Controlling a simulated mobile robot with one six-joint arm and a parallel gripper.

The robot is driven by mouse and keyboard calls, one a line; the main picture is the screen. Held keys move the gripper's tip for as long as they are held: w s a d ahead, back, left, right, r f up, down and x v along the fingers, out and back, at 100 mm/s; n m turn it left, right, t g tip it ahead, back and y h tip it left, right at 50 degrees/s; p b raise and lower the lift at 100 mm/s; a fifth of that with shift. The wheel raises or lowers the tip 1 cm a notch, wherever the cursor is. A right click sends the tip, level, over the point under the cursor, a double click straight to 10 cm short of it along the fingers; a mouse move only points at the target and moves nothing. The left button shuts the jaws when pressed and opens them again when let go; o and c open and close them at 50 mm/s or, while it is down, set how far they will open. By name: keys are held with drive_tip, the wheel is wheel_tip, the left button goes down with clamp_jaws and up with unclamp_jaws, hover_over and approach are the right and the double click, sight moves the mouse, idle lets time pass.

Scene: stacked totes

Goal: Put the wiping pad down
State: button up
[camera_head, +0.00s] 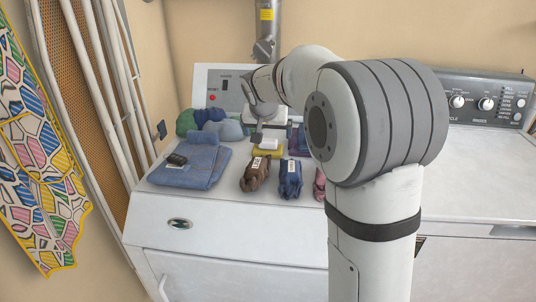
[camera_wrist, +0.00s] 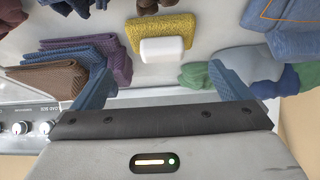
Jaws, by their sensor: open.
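The wiping pad looks to be a yellow textured pad (camera_head: 263,154) with a white block on top, lying flat on the white machine top. It also shows in the wrist view (camera_wrist: 148,27), with its white block (camera_wrist: 162,50) facing my gripper. My gripper (camera_wrist: 160,75) is open and empty, its two blue fingers spread wide. The pad lies beyond the fingertips, roughly centred between them, and appears clear of them. In the head view my gripper (camera_head: 268,128) hangs just above and behind the pad; its fingers are hard to make out there.
Rolled brown (camera_head: 255,174) and blue (camera_head: 290,179) cloths lie in front. Green and blue-grey bundles (camera_head: 208,122) sit behind. Folded purple and brown cloths (camera_wrist: 70,75) flank the left finger. The right machine top (camera_head: 480,165) is clear.

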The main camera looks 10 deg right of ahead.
sight(267, 141)
drive_tip(key=x, duration=0.7)
drive_tip(key=shift+w+a+f, duration=0.1)
drive_tip(key=shift+a+f, duration=0.1)
drive_tip(key=shift+f, duration=0.15)
drive_tip(key=shift+c, duration=0.6)
drive_tip(key=shift+r, duration=0.1)
drive_tip(key=c, duration=0.7)
